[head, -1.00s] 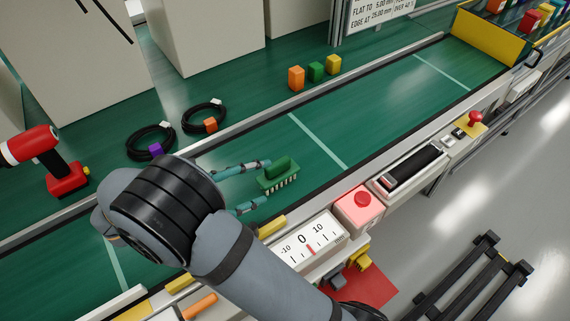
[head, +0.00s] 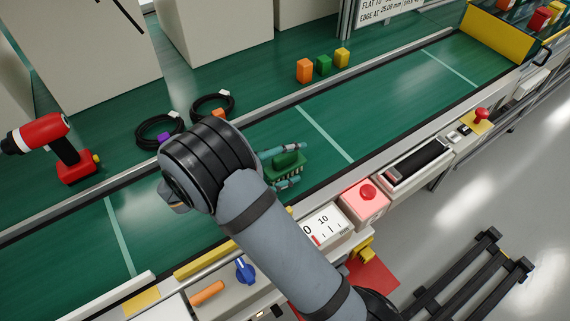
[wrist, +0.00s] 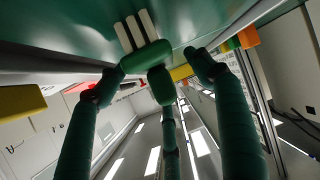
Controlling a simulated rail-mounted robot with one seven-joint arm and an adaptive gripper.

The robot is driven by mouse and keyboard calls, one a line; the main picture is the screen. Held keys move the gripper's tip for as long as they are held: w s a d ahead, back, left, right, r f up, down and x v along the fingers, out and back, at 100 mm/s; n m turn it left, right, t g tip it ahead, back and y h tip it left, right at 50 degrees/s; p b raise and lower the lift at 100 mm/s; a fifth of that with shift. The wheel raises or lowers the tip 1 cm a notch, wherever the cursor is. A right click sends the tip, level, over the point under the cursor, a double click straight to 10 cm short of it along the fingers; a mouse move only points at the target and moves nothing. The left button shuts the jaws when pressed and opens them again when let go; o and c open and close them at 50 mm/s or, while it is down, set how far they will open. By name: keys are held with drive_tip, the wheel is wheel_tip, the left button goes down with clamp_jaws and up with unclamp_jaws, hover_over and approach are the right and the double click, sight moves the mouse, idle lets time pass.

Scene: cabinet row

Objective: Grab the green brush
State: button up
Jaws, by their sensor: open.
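The green brush (head: 287,165) lies on the green conveyor belt in the head view, pale bristles toward the front. My gripper (head: 300,164) is open around it, one teal finger on the far side and one on the near side. My arm hides the rest of the gripper. In the wrist view, the brush (wrist: 146,56) shows its green body and white bristles between the tips of my gripper (wrist: 152,68). A third slender green part stands in the middle, close to the brush. I cannot tell whether any finger touches it.
Orange, green and yellow blocks (head: 323,65), coiled black cables (head: 160,128) and a red drill (head: 60,147) lie behind the belt. The belt right of the brush is clear.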

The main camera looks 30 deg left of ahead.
drive_tip(key=shift+c, duration=0.6)
drive_tip(key=shift+s+d+f, duration=0.1)
drive_tip(key=shift+s, duration=0.05)
drive_tip(key=c, duration=1.5)
clamp_jaws()
